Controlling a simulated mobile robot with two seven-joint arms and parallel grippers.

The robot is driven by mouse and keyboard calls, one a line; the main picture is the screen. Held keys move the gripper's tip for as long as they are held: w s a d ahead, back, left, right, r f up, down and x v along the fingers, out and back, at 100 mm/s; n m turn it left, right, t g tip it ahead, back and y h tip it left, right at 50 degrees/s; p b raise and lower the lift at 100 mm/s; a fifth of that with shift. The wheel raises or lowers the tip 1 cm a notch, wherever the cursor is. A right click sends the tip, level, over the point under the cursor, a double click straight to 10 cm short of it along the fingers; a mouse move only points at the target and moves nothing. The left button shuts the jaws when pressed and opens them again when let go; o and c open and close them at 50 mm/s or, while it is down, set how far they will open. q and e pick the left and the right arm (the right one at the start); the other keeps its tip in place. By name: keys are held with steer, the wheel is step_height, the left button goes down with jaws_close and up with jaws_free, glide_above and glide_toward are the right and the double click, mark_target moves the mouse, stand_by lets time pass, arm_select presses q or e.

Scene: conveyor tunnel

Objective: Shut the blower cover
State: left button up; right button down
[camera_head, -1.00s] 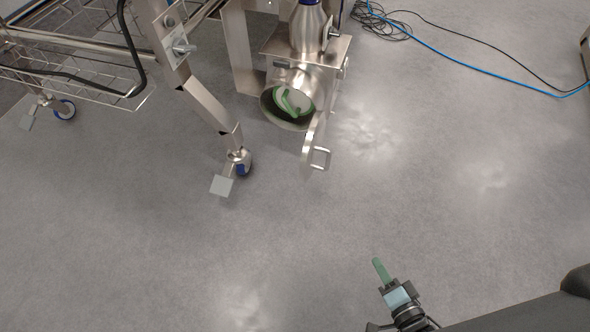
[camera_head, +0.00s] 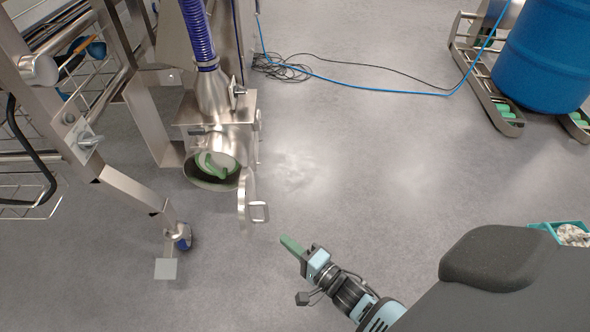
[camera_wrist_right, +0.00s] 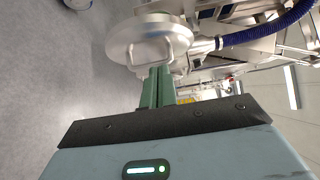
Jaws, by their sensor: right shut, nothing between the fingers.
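The blower (camera_head: 212,150) is a metal housing with a round, open mouth and green parts inside, left of centre in the head view. Its cover (camera_head: 244,193) stands open at the mouth's right side, seen nearly edge-on, with a square loop handle (camera_head: 259,211) facing right. In the right wrist view the cover (camera_wrist_right: 122,40) is a round metal disc with its handle ahead of the fingers. My right gripper (camera_head: 291,246) has green fingers, shut and empty, lower right of the handle and apart from it in the head view. My left gripper is not in view.
A metal frame with a caster (camera_head: 182,237) stands left of the blower. A blue hose (camera_head: 197,30) rises from it. Cables (camera_head: 285,68) lie on the floor behind. A blue drum (camera_head: 545,60) stands at the upper right. The floor between is clear.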

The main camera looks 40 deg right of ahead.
mark_target(249, 223)
steer(key=w+a+b, duration=0.1)
steer(key=w, duration=0.1)
steer(key=w+a+b, duration=0.1)
steer(key=w, duration=0.1)
steer(key=w+a+b, duration=0.1)
steer(key=w, duration=0.1)
steer(key=shift+w+a+f, duration=0.1)
steer(key=shift+w+a, duration=0.2)
steer(key=shift+w, duration=0.1)
steer(key=shift+w+a+b, duration=0.25)
steer(key=shift+a+b, duration=0.1)
